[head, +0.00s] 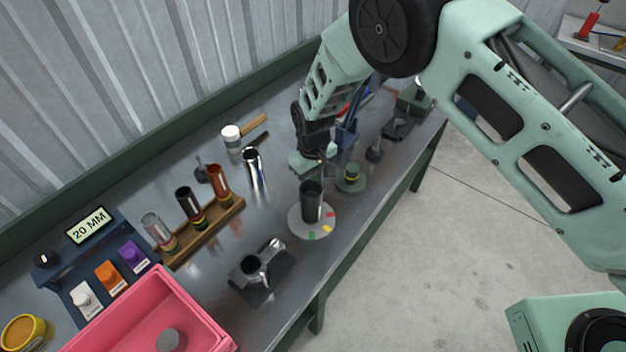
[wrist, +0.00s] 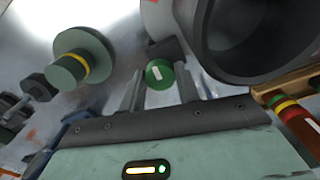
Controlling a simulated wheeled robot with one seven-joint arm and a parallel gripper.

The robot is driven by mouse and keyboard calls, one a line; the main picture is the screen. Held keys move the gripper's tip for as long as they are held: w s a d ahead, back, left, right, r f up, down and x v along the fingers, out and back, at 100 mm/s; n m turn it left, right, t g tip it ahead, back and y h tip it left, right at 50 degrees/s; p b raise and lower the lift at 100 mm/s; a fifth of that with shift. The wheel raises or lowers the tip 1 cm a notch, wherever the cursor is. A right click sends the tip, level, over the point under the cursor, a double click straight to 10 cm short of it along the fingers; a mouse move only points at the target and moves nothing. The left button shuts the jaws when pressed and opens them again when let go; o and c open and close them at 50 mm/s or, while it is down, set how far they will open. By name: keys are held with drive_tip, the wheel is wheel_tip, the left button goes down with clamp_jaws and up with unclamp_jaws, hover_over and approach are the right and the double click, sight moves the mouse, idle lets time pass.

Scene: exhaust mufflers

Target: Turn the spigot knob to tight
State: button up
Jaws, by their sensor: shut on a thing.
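The spigot knob (wrist: 159,74) is a small green disc with a white mark, seen in the wrist view in front of a dark block beside the wide grey tube (wrist: 245,40). My gripper (wrist: 160,88) has one finger on each side of the knob and is shut on it. In the head view my gripper (head: 326,170) is low, just behind the dark upright tube (head: 311,203). That tube stands on a pale round plate (head: 296,224) with red, yellow and green marks. I cannot make out the knob in the head view.
A green round piece with a yellow band (head: 351,178) stands close to the right of my gripper. A wooden rack (head: 228,213) with several tubes, a mallet (head: 232,135), a dark clamp block (head: 262,276) and a pink bin (head: 205,318) are on the bench. The bench front is largely bare.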

drive_tip(key=m+b, duration=0.2)
drive_tip(key=m, duration=0.1)
drive_tip(key=shift+f+b, duration=0.15)
drive_tip(key=shift+b, duration=0.2)
drive_tip(key=m+b, duration=0.2)
drive_tip(key=m, duration=0.3)
drive_tip(key=shift+m+b, duration=0.3)
drive_tip(key=shift+b, duration=0.05)
drive_tip(key=m, duration=0.2)
drive_tip(key=m+b, duration=0.1)
drive_tip(key=m, duration=0.1)
drive_tip(key=shift+r+m, duration=0.2)
drive_tip(key=shift+m, duration=1.9)
drive_tip(key=o, duration=1)
drive_tip(key=shift+c, duration=0.2)
drive_tip(key=shift+r, duration=0.1)
wheel_tip(320, 180, up, 17)
drive_tip(key=b, duration=0.4)
drive_tip(key=shift+r, duration=0.15)
